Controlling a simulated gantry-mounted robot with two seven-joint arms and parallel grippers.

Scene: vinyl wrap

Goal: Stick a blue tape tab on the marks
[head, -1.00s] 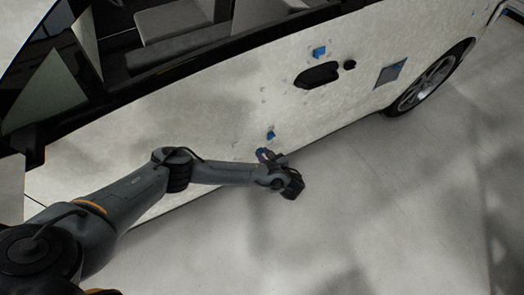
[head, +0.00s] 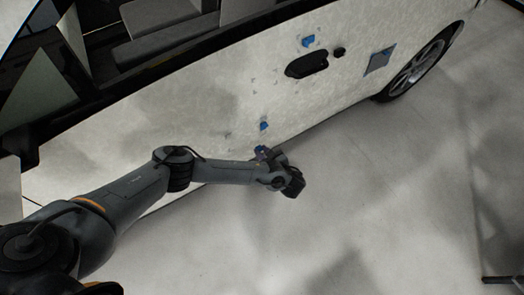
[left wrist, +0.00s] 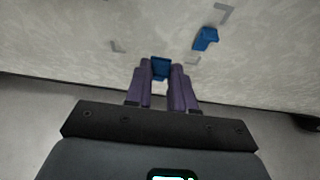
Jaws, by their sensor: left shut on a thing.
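My left gripper (head: 262,152) is low in front of the car's pale, wrapped side panel (head: 190,110). Its fingers (left wrist: 161,82) are shut on a small blue tape tab (left wrist: 160,66), held at the fingertips. I cannot tell whether this tab touches the panel. Another blue tab (left wrist: 205,38) is on the panel, up and right of the fingers, and shows just above the gripper in the head view (head: 264,126). Grey corner marks show on the panel at the upper right (left wrist: 225,13), left (left wrist: 118,46) and right of the fingers (left wrist: 191,61). My right gripper is not in view.
Higher on the panel are a blue tab (head: 308,41), a black handle recess (head: 307,65) and a grey-blue square patch (head: 379,61). A wheel (head: 420,64) is at the upper right. The grey floor (head: 390,190) right of the arm is open.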

